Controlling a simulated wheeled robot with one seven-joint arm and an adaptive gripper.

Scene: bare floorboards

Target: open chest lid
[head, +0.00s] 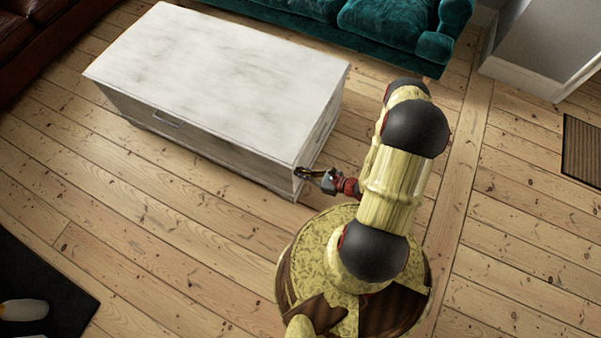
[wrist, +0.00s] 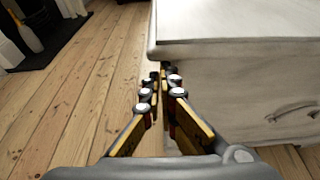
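The chest (head: 205,128) is a long white box with a flat, whitewashed lid (head: 225,65). The lid lies closed. My gripper (head: 300,172) is at the chest's near right corner, just below the lid's edge. In the wrist view, the gripper (wrist: 159,75) points at the chest's corner, with its fingertips close together just under the overhanging lid (wrist: 230,22). The fingers look shut with nothing visible between them. Whether the tips touch the chest (wrist: 240,90) cannot be told. A handle shows on the chest's side (wrist: 290,112).
A teal sofa (head: 390,25) stands behind the chest, and a brown leather seat (head: 25,35) is at the upper left. A dark hearth slab (head: 40,285) lies at the lower left. Bare floorboards (head: 130,220) are clear in front of the chest.

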